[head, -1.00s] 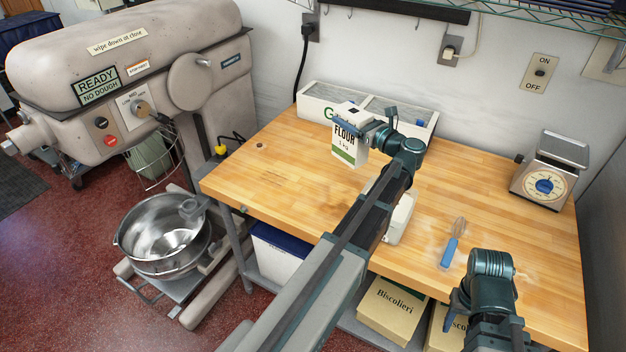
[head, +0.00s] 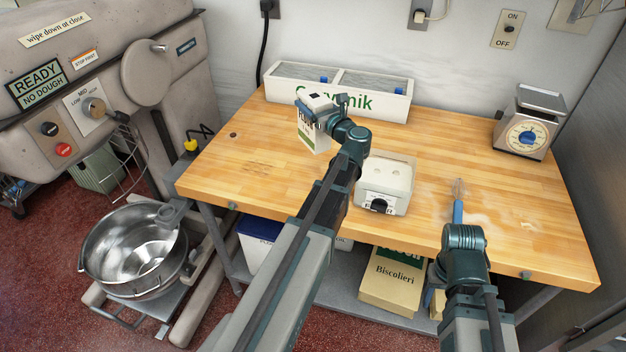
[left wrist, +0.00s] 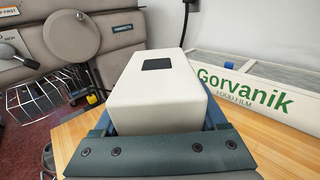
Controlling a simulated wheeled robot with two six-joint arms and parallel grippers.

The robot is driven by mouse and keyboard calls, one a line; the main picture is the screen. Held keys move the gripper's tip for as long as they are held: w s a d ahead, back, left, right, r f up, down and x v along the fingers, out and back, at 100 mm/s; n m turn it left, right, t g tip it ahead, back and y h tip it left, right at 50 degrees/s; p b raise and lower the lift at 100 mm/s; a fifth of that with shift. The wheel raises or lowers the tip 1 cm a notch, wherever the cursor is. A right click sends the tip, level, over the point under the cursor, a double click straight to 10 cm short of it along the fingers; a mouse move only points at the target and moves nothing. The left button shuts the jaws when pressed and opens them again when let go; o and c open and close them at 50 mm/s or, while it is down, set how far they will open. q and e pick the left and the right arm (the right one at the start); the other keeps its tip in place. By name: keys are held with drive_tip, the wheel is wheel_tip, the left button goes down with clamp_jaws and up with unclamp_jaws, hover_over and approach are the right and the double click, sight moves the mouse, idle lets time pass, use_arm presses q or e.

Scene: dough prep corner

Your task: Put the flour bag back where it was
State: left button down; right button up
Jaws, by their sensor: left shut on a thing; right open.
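The flour bag (head: 307,138) is a white block-shaped bag with dark lettering and a green band. My left gripper (head: 325,104) is shut on it near its top, at the back left of the table. In the left wrist view the bag (left wrist: 158,88) fills the middle, with a dark square on its top face. I cannot tell whether its base touches the table. My right gripper (head: 438,274) is open and empty at the table's front edge, partly hidden by its own wrist.
A long white "Gorvanik" food film box (head: 385,107) stands right behind the bag. A white box-shaped appliance (head: 382,198) sits right of my left arm. A blue-handled tool (head: 457,210) lies near my right wrist. A scale (head: 529,125) stands at the back right. Table left of the bag is mostly clear.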

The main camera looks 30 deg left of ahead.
sight(311, 135)
use_arm(q)
drive_tip(key=shift+f+m+t+h, duration=0.3)
drive_tip(key=shift+f+m+t, duration=0.1)
drive_tip(key=shift+f+t, duration=0.25)
use_arm(e)
drive_tip(key=shift+f, duration=0.65)
use_arm(q)
drive_tip(key=shift+f+b, duration=0.1)
drive_tip(key=shift+b, duration=0.25)
use_arm(e)
drive_tip(key=shift+f, duration=0.1)
use_arm(q)
drive_tip(key=shift+g, duration=0.25)
wheel_tip(311, 135, down, 10)
drive_tip(key=b, duration=0.9)
drive_tip(key=shift+b, duration=0.35)
use_arm(e)
wheel_tip(311, 135, down, 10)
use_arm(q)
drive_tip(key=shift+f, duration=0.1)
unclamp_jaws()
drive_tip(key=shift+r, duration=0.2)
